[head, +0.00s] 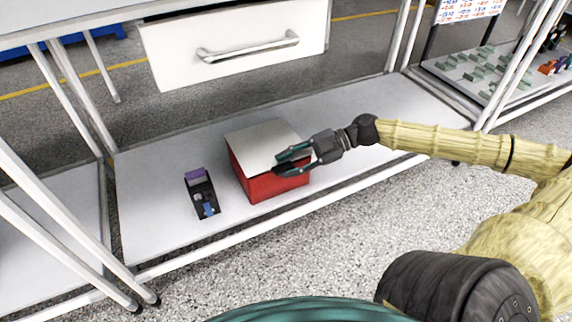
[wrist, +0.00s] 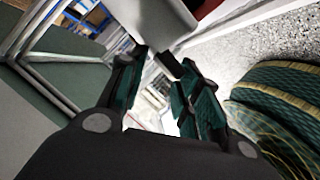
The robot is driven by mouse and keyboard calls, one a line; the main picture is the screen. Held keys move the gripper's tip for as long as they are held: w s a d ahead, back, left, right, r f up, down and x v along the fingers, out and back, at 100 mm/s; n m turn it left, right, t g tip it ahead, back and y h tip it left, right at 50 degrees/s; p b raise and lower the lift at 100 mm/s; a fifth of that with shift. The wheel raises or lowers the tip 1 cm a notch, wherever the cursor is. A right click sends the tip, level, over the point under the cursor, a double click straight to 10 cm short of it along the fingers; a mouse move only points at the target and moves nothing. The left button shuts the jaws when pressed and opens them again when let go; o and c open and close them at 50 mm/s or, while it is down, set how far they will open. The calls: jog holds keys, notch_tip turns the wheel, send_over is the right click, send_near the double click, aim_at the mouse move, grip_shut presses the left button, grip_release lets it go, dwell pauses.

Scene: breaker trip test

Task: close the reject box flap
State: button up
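The reject box (head: 262,188) is red and sits on the low white shelf in the head view. Its pale grey flap (head: 262,141) lies across the top; I cannot tell whether it is fully seated. My gripper (head: 281,163) is at the box's front right, its fingers apart, one above the other near the flap's front edge. They hide part of that edge. In the wrist view the fingers (wrist: 157,62) are spread, with the pale flap (wrist: 152,18) just beyond the tips and a bit of red box (wrist: 205,9) beside it. Contact is unclear.
A black device with a purple top (head: 202,193) stands left of the box on the shelf (head: 145,205). A white drawer front with a metal handle (head: 248,48) hangs above and behind. White frame legs stand left and right. The shelf right of the box is clear.

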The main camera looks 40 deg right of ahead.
jog(key=v, duration=1.1)
